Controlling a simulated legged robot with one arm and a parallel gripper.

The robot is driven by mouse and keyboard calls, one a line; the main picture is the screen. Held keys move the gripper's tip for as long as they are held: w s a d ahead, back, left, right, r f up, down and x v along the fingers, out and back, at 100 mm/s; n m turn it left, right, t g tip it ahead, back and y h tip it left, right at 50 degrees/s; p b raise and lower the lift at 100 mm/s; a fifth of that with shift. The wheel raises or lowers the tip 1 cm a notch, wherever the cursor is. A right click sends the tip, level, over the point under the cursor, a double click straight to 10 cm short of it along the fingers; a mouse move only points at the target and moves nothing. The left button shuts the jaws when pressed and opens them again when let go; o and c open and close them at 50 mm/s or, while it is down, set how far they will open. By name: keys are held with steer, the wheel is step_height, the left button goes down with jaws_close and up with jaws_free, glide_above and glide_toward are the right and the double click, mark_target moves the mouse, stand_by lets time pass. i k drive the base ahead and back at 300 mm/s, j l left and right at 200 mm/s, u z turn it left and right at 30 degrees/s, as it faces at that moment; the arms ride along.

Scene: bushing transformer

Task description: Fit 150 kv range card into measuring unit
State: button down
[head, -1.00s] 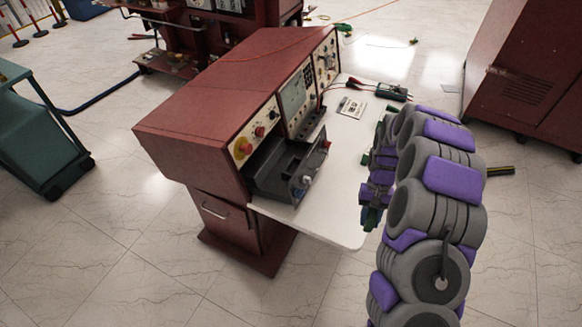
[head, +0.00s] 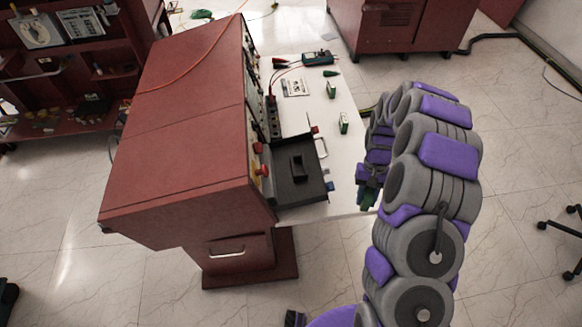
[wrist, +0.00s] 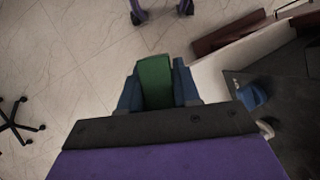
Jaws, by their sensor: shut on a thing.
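The measuring unit is a dark red console (head: 190,140) with a dark tray-like drawer (head: 320,188) pulled out of its front. A raised rectangular part with an opening (head: 297,166) sits in the middle of the drawer. My gripper (head: 367,198) hangs to the right of the drawer, apart from it. The gripper is shut on a green card (wrist: 154,82), which stands between its blue fingers in the wrist view. No label on the card is readable. The drawer (wrist: 285,95) shows at the right of the wrist view.
A white tabletop (head: 345,165) lies in front of the console. Two green-and-white cards, one farther (head: 331,89) and one nearer (head: 344,122), stand on it. A meter with leads (head: 318,57) and a printed sheet (head: 295,87) lie farther back. Floor right of my arm is mostly clear.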

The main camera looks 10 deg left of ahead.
mark_target(296, 179)
steer(key=k+j+z, duration=0.25)
steer(key=j, duration=0.25)
steer(key=j+z, duration=0.2)
steer(key=j, duration=0.25)
steer(key=k+j+z, duration=0.25)
steer(key=j, duration=0.2)
steer(key=k+j+z, duration=0.2)
steer(key=j, duration=0.2)
steer(key=k+j+z, duration=0.25)
steer(key=k+j, duration=0.05)
steer(key=j, duration=0.05)
